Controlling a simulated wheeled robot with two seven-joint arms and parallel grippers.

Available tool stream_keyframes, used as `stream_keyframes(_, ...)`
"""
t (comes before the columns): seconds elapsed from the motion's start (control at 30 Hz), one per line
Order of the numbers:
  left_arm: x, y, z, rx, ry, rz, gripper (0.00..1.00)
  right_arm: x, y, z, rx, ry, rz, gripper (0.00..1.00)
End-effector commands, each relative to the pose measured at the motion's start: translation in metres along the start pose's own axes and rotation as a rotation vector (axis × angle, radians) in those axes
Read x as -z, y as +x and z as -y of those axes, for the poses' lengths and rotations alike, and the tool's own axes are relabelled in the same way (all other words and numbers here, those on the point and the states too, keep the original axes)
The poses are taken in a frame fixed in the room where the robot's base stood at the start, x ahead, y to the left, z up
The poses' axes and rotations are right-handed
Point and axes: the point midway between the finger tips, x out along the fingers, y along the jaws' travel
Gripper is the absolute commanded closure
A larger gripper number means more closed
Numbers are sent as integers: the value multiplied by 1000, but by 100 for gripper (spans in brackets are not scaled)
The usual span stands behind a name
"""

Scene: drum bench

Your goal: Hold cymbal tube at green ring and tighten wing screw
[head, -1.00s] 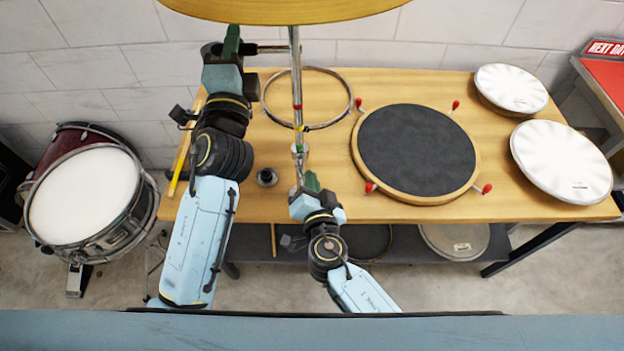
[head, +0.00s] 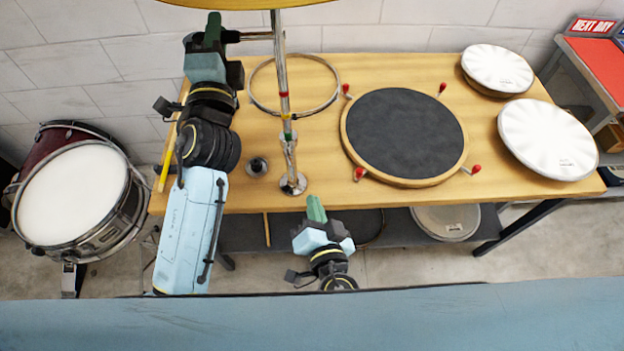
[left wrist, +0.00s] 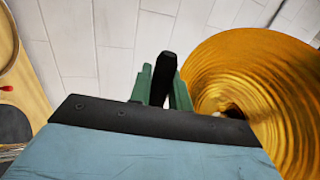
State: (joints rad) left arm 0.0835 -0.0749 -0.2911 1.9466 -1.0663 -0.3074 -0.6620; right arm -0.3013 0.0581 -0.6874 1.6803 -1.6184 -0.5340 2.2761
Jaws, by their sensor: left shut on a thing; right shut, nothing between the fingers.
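The upright chrome cymbal tube (head: 281,62) stands near the back of the bench, with coloured bands on it. The green ring (head: 287,117) is low on the tube, just above the lower tube (head: 290,152). The gold cymbal (head: 235,4) is at the top; it also shows in the left wrist view (left wrist: 262,85). My left gripper (head: 212,30) is beside the tube, at the end of a side rod (head: 256,36). It is shut on a black rod end (left wrist: 164,78). My right gripper (head: 315,208) is shut and empty, in front of the bench edge, apart from the tube. I cannot make out the wing screw.
A metal hoop (head: 335,98) lies around behind the tube. A dark practice pad (head: 405,135) with red knobs and two white drumheads (head: 548,140) lie to the right. A small black part (head: 257,167) is left of the stand foot. A drum (head: 70,195) stands at left.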

Motion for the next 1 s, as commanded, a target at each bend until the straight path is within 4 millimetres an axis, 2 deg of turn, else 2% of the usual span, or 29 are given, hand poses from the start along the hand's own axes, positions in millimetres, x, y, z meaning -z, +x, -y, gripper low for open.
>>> stream_keyframes(0.13, 0, 1, 5, 11, -1, -1, 100, 0, 0, 0, 0, 0, 0, 100)
stream_keyframes(0.17, 0, 1, 5, 11, -1, -1, 77, 0, 0, 0, 0, 0, 0, 100)
stream_keyframes(0.33, 0, 1, 3, 7, -1, -1, 56, 0, 0, 0, 0, 0, 0, 100)
stream_keyframes(0.7, 0, -6, 0, 1, 0, 0, 56, -2, 1, -1, 0, 0, 0, 100)
stream_keyframes(0.87, 0, -32, -2, 0, -2, 0, 56, -8, 2, -6, 0, 0, 0, 100)
stream_keyframes(1.0, 0, -65, -4, -1, -2, 0, 56, -16, 4, -13, 0, 0, 0, 100)
